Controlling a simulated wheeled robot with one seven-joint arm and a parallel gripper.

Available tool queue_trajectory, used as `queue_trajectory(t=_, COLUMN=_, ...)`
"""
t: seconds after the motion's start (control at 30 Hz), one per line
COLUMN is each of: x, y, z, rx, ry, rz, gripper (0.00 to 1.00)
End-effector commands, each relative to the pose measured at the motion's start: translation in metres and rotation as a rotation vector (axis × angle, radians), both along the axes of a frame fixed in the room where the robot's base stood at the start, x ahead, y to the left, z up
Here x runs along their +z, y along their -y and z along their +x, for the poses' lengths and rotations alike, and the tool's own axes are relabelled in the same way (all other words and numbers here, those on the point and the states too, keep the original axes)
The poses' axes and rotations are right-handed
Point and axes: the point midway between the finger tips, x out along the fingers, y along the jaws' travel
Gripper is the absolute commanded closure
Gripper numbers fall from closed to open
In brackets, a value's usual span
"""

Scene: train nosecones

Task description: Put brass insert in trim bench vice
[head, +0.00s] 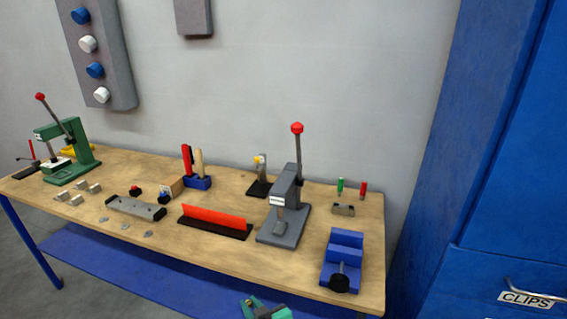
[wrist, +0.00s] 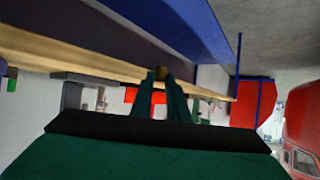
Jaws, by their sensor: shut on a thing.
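The blue trim bench vice (head: 345,245) stands at the front right corner of the wooden bench, with a dark round knob at its front. A gap shows between its blue blocks, and I see nothing in it. My gripper (wrist: 160,86) has green fingers, shut on the small round brass insert (wrist: 161,73) at their tips. Only the insert's end shows; the rest is hidden between the fingers. In the head view my green gripper (head: 265,309) shows at the bottom edge, in front of the bench and left of the vice.
A grey lever press (head: 285,212) with a red knob stands left of the vice. A red strip on a black base (head: 215,221) lies farther left. A small grey block (head: 344,210) sits behind the vice. Blue cabinets (head: 500,190) stand right of the bench.

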Motion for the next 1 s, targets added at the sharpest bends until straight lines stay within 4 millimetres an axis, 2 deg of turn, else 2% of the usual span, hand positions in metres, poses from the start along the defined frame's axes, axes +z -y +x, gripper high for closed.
queue_trajectory(t=0.03, x=-0.025, y=0.009, z=0.002, rx=-0.054, ry=-0.010, rz=0.000, gripper=1.00)
queue_trajectory(t=0.23, x=-0.111, y=0.047, z=0.000, rx=-0.268, ry=-0.012, rz=-0.003, gripper=1.00)
queue_trajectory(t=0.4, x=-0.184, y=0.076, z=-0.023, rx=-0.414, ry=-0.010, rz=-0.002, gripper=1.00)
queue_trajectory(t=0.5, x=-0.217, y=0.087, z=-0.041, rx=-0.464, ry=-0.008, rz=-0.002, gripper=1.00)
queue_trajectory(t=0.6, x=-0.239, y=0.091, z=-0.058, rx=-0.490, ry=-0.005, rz=-0.001, gripper=1.00)
queue_trajectory(t=0.7, x=-0.252, y=0.092, z=-0.069, rx=-0.500, ry=-0.002, rz=0.000, gripper=1.00)
queue_trajectory(t=1.0, x=-0.259, y=0.094, z=-0.075, rx=-0.508, ry=0.002, rz=0.001, gripper=1.00)
